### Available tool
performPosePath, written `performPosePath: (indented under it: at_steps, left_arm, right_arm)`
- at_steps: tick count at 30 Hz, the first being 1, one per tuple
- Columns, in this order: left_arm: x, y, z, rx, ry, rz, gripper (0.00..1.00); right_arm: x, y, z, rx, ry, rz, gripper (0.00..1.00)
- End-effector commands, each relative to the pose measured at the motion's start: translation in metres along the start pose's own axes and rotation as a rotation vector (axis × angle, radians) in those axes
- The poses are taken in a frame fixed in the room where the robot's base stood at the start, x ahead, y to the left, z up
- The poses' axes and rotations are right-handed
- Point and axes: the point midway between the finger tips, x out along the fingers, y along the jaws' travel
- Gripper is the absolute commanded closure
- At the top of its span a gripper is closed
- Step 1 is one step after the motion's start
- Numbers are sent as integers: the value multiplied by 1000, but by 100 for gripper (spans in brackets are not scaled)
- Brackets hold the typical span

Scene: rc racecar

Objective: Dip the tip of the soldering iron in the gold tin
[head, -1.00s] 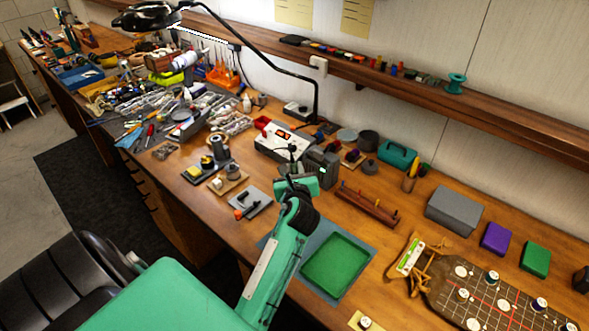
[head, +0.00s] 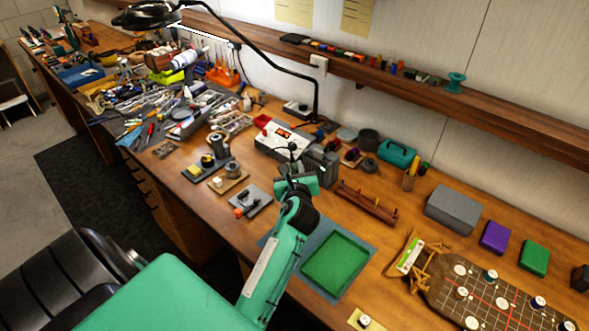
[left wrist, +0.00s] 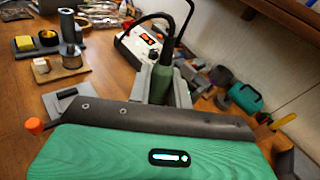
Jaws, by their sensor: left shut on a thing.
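My left gripper (left wrist: 160,92) is shut on the soldering iron (left wrist: 163,78), which has a green and dark handle. The iron stands roughly upright between the grey fingers, with its cable at the top. Its tip is hidden. In the head view my left gripper (head: 316,168) is just in front of the soldering station (head: 282,141). The gold tin (head: 207,161) is a small round tin with a dark rim, beside a yellow sponge, to the left of the gripper and apart from it. The tin also shows at upper left in the left wrist view (left wrist: 47,38). My right gripper is not in view.
A grey plate (head: 252,200) with an orange-tipped tool lies nearer. A green tray (head: 336,264) is at front right.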

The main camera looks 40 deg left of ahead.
Motion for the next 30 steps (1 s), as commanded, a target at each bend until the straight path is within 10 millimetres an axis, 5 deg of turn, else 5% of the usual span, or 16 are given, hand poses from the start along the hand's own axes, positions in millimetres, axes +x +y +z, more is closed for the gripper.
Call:
performPosePath:
  at_steps: [30]
  left_arm:
    - [1, 1, -8, 0, 0, 0, 100]
  right_arm:
    - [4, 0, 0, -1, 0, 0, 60]
